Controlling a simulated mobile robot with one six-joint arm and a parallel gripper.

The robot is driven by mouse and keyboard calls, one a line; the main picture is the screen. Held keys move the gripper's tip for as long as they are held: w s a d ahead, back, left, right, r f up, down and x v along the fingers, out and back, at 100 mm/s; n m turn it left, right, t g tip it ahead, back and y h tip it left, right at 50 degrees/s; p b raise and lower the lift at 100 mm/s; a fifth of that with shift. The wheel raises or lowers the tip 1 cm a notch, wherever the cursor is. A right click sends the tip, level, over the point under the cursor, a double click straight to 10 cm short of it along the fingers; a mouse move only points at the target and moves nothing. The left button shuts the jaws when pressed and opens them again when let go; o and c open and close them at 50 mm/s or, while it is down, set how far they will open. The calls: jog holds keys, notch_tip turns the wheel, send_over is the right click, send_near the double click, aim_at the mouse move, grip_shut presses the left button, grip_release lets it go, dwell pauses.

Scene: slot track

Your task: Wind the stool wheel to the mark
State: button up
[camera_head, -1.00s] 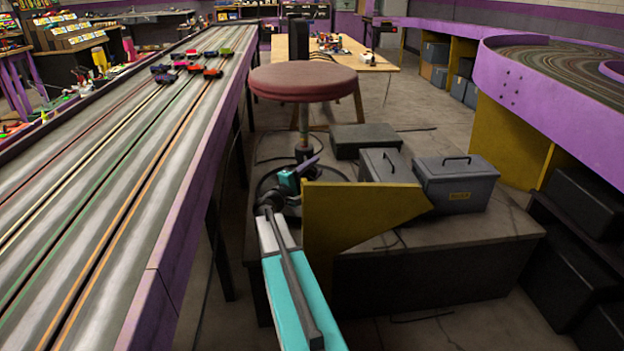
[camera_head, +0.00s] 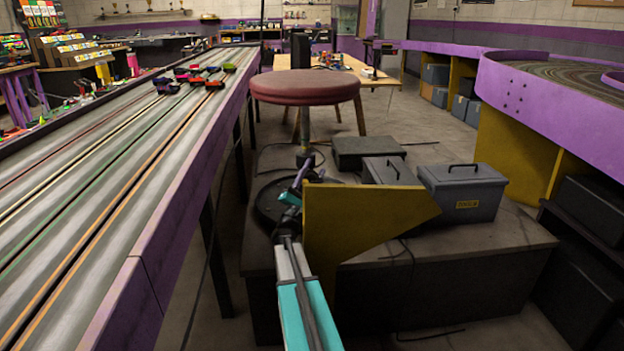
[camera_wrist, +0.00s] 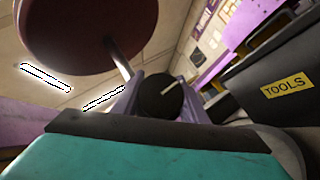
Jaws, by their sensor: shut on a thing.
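The stool has a round dark-red seat (camera_head: 305,87) on a thin metal post and stands on a low dark platform (camera_head: 445,262). A dark round wheel (camera_wrist: 158,97) with a pale line across its face shows below the seat in the wrist view. My gripper (camera_head: 301,177) is beside the lower post; its purple fingers lie on both sides of the wheel in the wrist view and are shut on it. In the head view the wheel is too small and covered to make out. I cannot make out a separate mark.
An ochre panel (camera_head: 365,217) stands close right of my arm. A grey toolbox (camera_head: 463,192) and dark cases (camera_head: 368,152) sit on the platform. The long slot track (camera_head: 150,165) with several toy cars runs along the left; a purple-walled track (camera_head: 560,97) is at right.

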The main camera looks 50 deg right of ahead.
jog(key=shift+r+n+t, duration=0.1)
jog(key=shift+n+t, duration=0.2)
jog(key=shift+n, duration=0.2)
jog(key=o, duration=1)
jog(key=shift+o, duration=0.2)
jog(key=shift+a, duration=0.15)
jog(key=shift+p+v, duration=0.3)
jog(key=shift+v, duration=0.6)
jog(key=s+a+f+p, duration=0.1)
jog(key=s+a+p, duration=0.1)
jog(key=a, duration=0.4)
jog(key=s+a+f+p, duration=0.1)
jog(key=s+a+p, duration=0.1)
jog(key=a, duration=0.5)
jog(key=shift+s+a+p, duration=0.25)
jog(key=shift+s+p, duration=0.1)
jog(key=shift+s, duration=0.05)
